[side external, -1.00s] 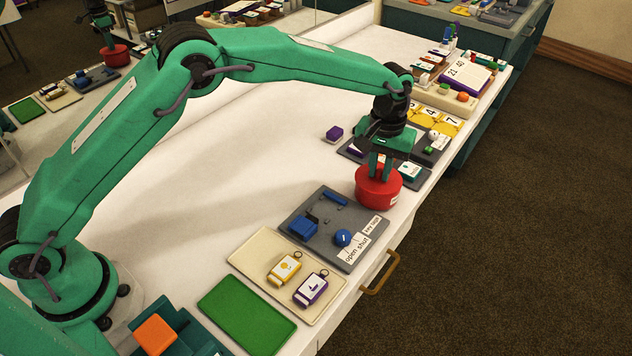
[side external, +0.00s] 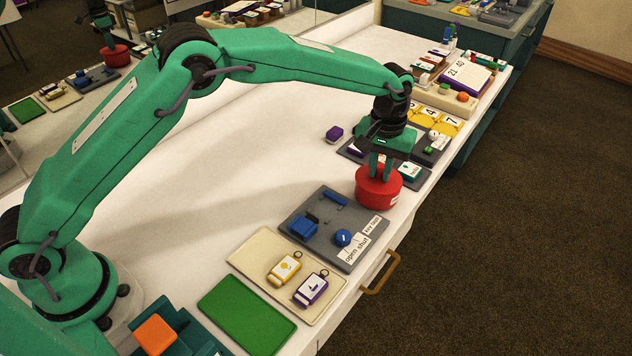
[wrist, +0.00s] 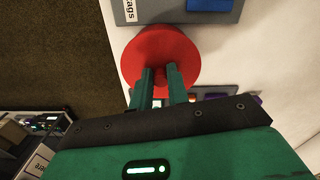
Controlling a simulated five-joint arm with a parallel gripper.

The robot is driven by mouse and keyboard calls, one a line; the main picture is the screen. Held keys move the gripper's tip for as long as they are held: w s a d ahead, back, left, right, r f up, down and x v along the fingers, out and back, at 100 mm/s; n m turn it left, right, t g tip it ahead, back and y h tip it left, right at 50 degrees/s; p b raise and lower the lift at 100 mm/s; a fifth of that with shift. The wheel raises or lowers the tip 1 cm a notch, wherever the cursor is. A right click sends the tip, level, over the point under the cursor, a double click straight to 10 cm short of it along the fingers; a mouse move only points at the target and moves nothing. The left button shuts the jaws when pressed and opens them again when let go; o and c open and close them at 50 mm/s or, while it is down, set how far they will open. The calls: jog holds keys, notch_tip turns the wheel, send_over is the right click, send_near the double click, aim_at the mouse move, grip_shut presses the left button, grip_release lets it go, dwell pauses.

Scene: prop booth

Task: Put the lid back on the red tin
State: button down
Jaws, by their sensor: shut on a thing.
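The red tin (side external: 376,199) stands upright near the front edge of the white table, just right of the grey board, with a small white label on its side. Its red lid (side external: 366,176) sits on top, and I see no clear gap between them. In the wrist view the lid (wrist: 140,58) is a red disc with a small knob (wrist: 160,72) between my fingers. My gripper (side external: 379,174) points down and is shut on the lid's knob. The lid hides the tin's inside and rim.
A grey board (side external: 330,228) with blue parts lies left of the tin. A cream tray (side external: 262,262) with two tags and a green mat (side external: 246,315) lie farther left. A dark tray (side external: 432,156) with small things is close behind the tin.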

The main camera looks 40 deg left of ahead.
aim_at(379, 171)
jog(key=shift+s+f, duration=0.15)
jog(key=shift+f, duration=0.25)
jog(key=c, duration=1.3)
grip_release()
jog(key=shift+o, duration=0.6)
jog(key=o, duration=0.3)
jog(key=shift+o, duration=0.2)
jog(key=shift+r, duration=0.2)
jog(key=shift+r, duration=3.5)
jog(key=shift+r, duration=0.1)
